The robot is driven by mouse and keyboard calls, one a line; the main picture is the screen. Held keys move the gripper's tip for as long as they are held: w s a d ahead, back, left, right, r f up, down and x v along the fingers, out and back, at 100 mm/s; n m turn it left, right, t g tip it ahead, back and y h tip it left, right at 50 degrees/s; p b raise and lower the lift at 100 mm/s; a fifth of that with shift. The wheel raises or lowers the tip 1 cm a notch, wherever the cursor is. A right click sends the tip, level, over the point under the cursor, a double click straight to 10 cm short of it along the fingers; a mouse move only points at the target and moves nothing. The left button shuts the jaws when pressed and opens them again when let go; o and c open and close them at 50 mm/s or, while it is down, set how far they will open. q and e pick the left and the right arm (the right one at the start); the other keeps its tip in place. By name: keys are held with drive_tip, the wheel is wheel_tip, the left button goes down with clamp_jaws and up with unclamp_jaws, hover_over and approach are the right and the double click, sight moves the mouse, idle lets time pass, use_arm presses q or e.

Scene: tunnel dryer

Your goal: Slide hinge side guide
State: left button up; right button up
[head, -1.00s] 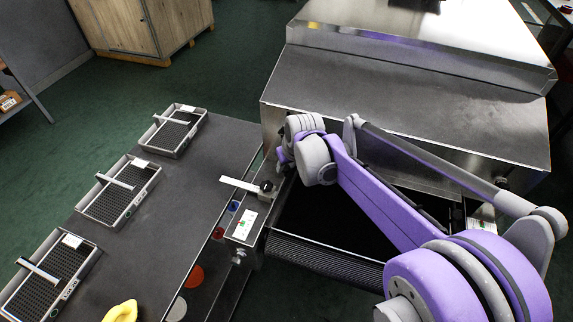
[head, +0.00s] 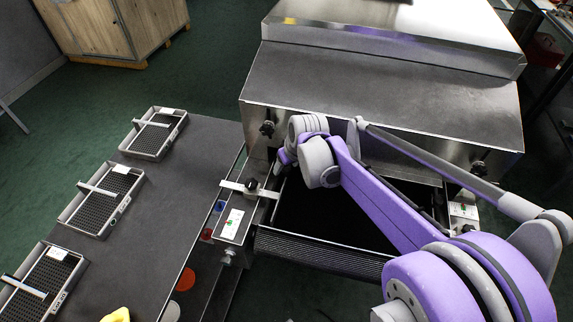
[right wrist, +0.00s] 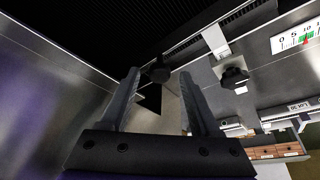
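In the head view a pale bar (head: 232,185) lies across the left side of the dryer mouth, with a black clamp knob (head: 251,185) on it; I take this as part of the side guide. My right gripper (head: 285,160) is just right of and above the bar, mostly hidden by its own wrist. The right wrist view shows its two fingers (right wrist: 160,85) apart. A black knob (right wrist: 157,70) shows between and beyond the fingertips; contact cannot be told. The pale bar (right wrist: 214,40) and another black knob (right wrist: 234,78) lie right of the fingers. My left gripper is not in view.
The steel dryer hood (head: 385,95) stands above the dark mouth. A control plate (head: 232,224) is below the bar. A grey table (head: 165,205) with several mesh trays (head: 64,208) stands left. A scale (right wrist: 298,38) shows in the wrist view.

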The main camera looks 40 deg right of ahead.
drive_tip(key=p+v, duration=0.1)
drive_tip(key=v, duration=0.9)
drive_tip(key=shift+r, duration=0.4)
drive_tip(key=shift+s+p, duration=0.15)
drive_tip(key=shift+p, duration=0.15)
drive_tip(key=s+a+f+n+p, duration=0.1)
drive_tip(key=s+a+f+p, duration=0.4)
drive_tip(key=s+a, duration=0.8)
drive_tip(key=shift+a+t, duration=0.3)
drive_tip(key=shift+t, duration=0.1)
drive_tip(key=shift+s, duration=0.1)
idle(1.1)
